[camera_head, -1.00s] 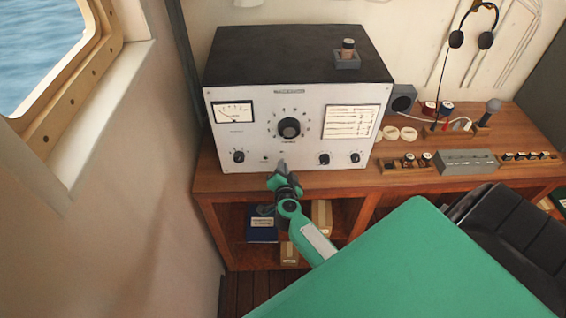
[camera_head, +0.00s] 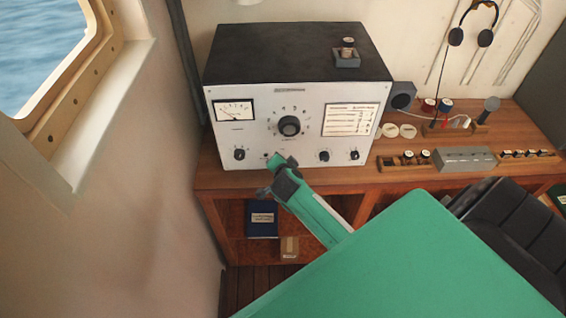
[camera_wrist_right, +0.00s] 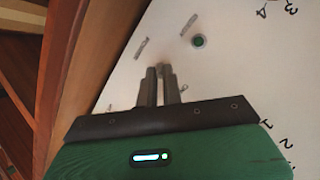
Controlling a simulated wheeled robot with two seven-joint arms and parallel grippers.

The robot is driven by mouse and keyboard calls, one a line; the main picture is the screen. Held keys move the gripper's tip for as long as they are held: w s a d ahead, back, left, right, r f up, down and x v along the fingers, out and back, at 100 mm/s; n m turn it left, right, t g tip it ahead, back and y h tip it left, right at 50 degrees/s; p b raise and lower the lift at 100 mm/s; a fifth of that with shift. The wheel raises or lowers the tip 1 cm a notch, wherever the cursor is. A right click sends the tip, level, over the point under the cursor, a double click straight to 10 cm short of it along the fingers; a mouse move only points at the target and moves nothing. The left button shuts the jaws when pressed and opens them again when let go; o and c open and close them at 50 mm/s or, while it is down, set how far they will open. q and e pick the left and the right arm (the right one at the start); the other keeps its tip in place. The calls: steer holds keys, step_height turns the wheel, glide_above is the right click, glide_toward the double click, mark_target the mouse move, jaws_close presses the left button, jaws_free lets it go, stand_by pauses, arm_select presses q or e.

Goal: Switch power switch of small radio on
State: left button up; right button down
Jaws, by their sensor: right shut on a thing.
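The radio (camera_head: 225,162) is a large box with a black top and a white front panel, standing on the wooden desk. Its panel has a meter, a big centre dial (camera_head: 289,125) and smaller knobs. My right gripper (camera_wrist_right: 162,72) reaches the lower middle of this panel. In the wrist view its two dark fingers are close together, shut on a small power switch that they mostly hide. A small round green lamp (camera_wrist_right: 198,41) is beside the fingertips. My left gripper is not in view.
The desk (camera_head: 405,176) carries a grey box (camera_head: 465,159), a microphone (camera_head: 490,106) and several small knobs right of the radio. A black chair (camera_head: 515,215) stands at the lower right. A wall with a window is close on the left.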

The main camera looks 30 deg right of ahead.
stand_by(0.5)
steer(key=c, duration=1.6)
jaws_free()
steer(key=shift+r, duration=0.15)
steer(key=shift+o, duration=0.2)
